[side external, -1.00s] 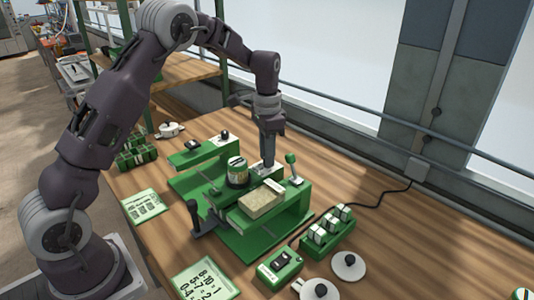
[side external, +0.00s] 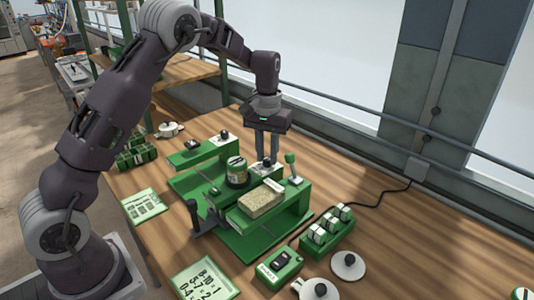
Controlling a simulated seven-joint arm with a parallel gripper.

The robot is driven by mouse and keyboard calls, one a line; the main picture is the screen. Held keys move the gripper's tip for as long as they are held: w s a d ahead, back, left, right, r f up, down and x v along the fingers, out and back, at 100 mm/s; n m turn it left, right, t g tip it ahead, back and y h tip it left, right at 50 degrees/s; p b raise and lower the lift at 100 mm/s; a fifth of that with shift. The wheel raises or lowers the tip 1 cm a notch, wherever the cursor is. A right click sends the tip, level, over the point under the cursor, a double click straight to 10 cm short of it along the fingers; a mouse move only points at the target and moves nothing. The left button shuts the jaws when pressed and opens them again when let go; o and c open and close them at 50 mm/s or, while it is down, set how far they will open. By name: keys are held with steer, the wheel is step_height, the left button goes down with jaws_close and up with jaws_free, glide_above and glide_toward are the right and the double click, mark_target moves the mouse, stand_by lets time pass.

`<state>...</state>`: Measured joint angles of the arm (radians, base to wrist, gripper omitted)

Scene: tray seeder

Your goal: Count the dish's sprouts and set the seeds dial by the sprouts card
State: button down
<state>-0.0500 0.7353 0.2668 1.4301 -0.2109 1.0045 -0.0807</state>
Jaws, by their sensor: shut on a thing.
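My gripper (side external: 267,158) points straight down at the back of the green seeder (side external: 250,243). Its two fingers are shut on a small dark dial knob (side external: 267,164) on a pale plate; the fingers partly hide it, and its setting is too small to read. A card (side external: 206,280) with printed number ranges lies at the front; lines like "8-10 = 1" and "5-7 = 2" show, and the lowest line is cut off. I cannot pick out the sprouts or surely tell which thing is the dish. Another dark knob (side external: 224,135) sits at the seeder's back left.
A tan block (side external: 262,201) lies on the seeder, beside a green-capped lever (side external: 291,165). A dark round pot (side external: 237,172) stands close left of my gripper. A switch box (side external: 279,265), a green rack (side external: 328,232) and white round lids (side external: 348,265) stand at right front.

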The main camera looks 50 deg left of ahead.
mark_target(267, 158)
steer(key=shift+n, duration=0.7)
steer(key=c, duration=1.2)
jaws_free()
step_height(267, 158, up, 7)
steer(key=shift+r, duration=0.1)
